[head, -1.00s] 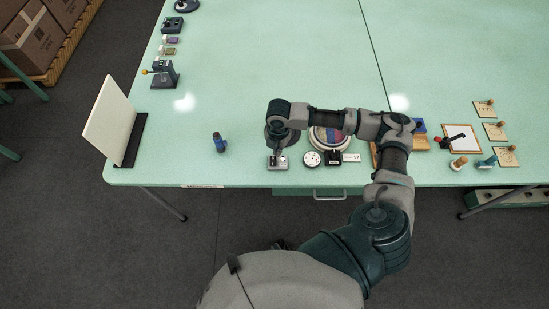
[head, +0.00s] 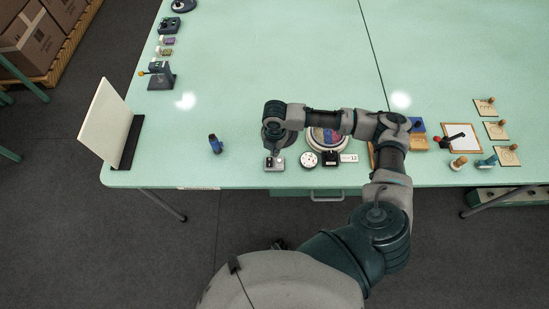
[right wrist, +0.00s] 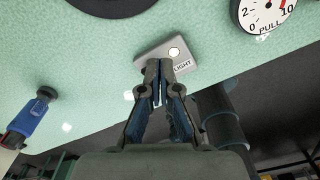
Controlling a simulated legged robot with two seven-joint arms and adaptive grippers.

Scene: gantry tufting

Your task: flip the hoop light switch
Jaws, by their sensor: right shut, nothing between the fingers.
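The light switch (head: 267,165) is a small grey plate near the table's front edge. In the right wrist view the switch plate (right wrist: 182,44) bears the word LIGHT and a pale round spot. My right gripper (right wrist: 158,68) is shut and empty, its tips over the near edge of the plate. Whether the tips touch it I cannot tell, and they hide part of it. In the head view my right gripper (head: 275,152) points down at the switch. The round hoop (head: 342,146), with coloured bands inside, is partly hidden by my right arm. My left gripper is not in view.
A pull dial (head: 310,159), a small black device (head: 331,158) and a white label (head: 349,158) stand right of the switch. A white board (head: 105,122) stands at the left edge. The table between is clear.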

